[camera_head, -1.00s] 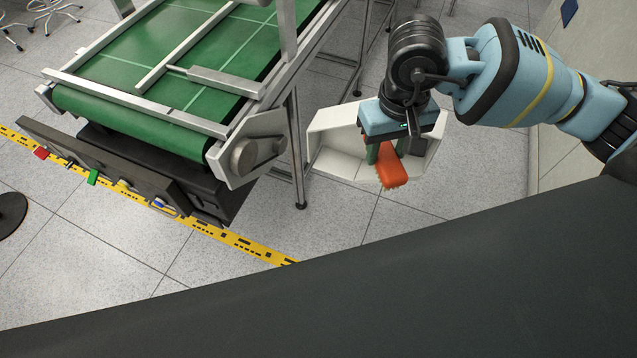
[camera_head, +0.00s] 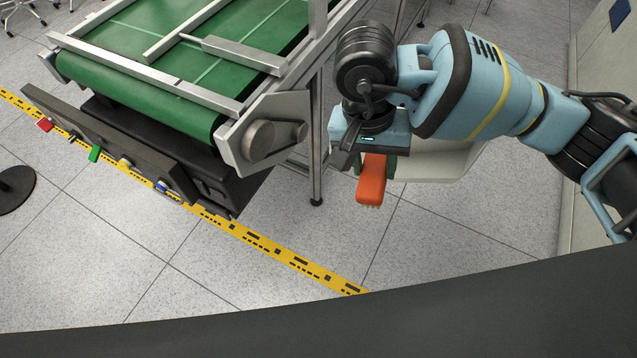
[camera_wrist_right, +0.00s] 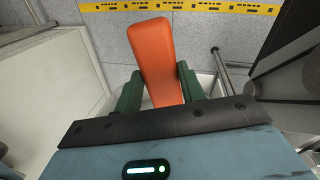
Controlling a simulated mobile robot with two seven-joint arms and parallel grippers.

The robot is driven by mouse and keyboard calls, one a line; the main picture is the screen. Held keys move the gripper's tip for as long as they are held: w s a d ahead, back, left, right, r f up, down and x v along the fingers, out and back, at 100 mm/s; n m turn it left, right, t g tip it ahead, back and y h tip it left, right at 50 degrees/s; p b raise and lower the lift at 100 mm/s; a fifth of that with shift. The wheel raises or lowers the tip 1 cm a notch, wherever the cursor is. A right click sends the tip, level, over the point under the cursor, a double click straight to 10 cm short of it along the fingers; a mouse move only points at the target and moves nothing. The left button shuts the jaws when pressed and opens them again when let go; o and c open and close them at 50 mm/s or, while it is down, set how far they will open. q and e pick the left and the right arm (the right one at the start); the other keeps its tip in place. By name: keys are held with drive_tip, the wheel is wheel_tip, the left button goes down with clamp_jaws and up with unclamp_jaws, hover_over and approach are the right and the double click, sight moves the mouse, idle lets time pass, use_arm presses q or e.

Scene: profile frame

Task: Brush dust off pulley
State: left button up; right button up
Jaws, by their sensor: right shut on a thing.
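The pulley (camera_head: 258,141) is a grey disc on the metal end bracket of the conveyor, near the middle of the head view. My right gripper (camera_head: 371,160) is to the right of the pulley, apart from it, in front of a pale bin. It is shut on an orange brush (camera_head: 371,182), whose pale bristles just show at its lower end. In the right wrist view the orange brush (camera_wrist_right: 156,62) sits between the two green fingers of the gripper (camera_wrist_right: 160,92). My left gripper is not in view.
The conveyor (camera_head: 190,70) has a green belt and metal rails. A support leg (camera_head: 316,150) stands between pulley and gripper. The pale bin (camera_head: 440,163) is partly hidden behind my right arm. A control bar with coloured buttons (camera_head: 95,153) runs below the belt. Floor in front is clear.

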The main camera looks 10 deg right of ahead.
drive_tip(key=s+a+f+m+g+y, duration=0.25)
drive_tip(key=a+m+g+y, duration=0.65)
drive_tip(key=m, duration=1.4)
drive_tip(key=w+f+m+t+y, duration=0.1)
drive_tip(key=m+t+y, duration=0.1)
drive_tip(key=m+t, duration=0.3)
drive_tip(key=w+f+m+t+y, duration=0.1)
drive_tip(key=m+t+y, duration=0.2)
drive_tip(key=m+t, duration=0.2)
drive_tip(key=w+f+m+t+y+b, duration=0.1)
drive_tip(key=m+t, duration=0.4)
drive_tip(key=t, duration=0.5)
drive_tip(key=shift+w+d+f+t+y, duration=0.1)
drive_tip(key=shift+w+f+t+y, duration=0.15)
drive_tip(key=shift+f+y, duration=0.5)
drive_tip(key=shift+r, duration=0.2)
